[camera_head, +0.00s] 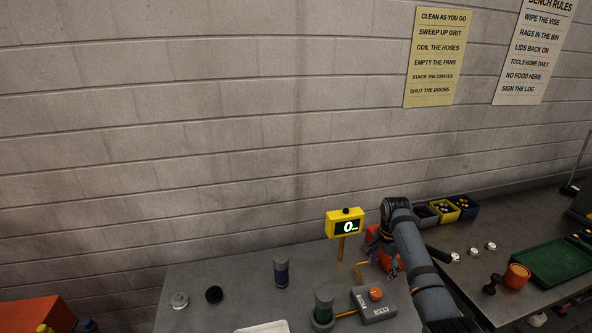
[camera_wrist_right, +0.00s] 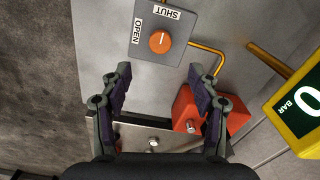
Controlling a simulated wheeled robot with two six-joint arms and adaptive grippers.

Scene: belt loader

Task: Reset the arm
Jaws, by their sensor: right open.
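My right arm (camera_head: 414,255) comes in from the lower right of the head view. Its gripper (camera_head: 372,255) hangs over the bench's right side, in front of a red-orange block (camera_head: 389,262). In the right wrist view my right gripper (camera_wrist_right: 158,75) has its fingers spread wide with nothing between them. Beyond the fingertips is a grey valve box (camera_wrist_right: 173,22) with an orange knob (camera_wrist_right: 160,42) and SHUT and OPEN labels. The valve box also shows in the head view (camera_head: 366,308). My left gripper is not in view.
A second bench with bins stands right.

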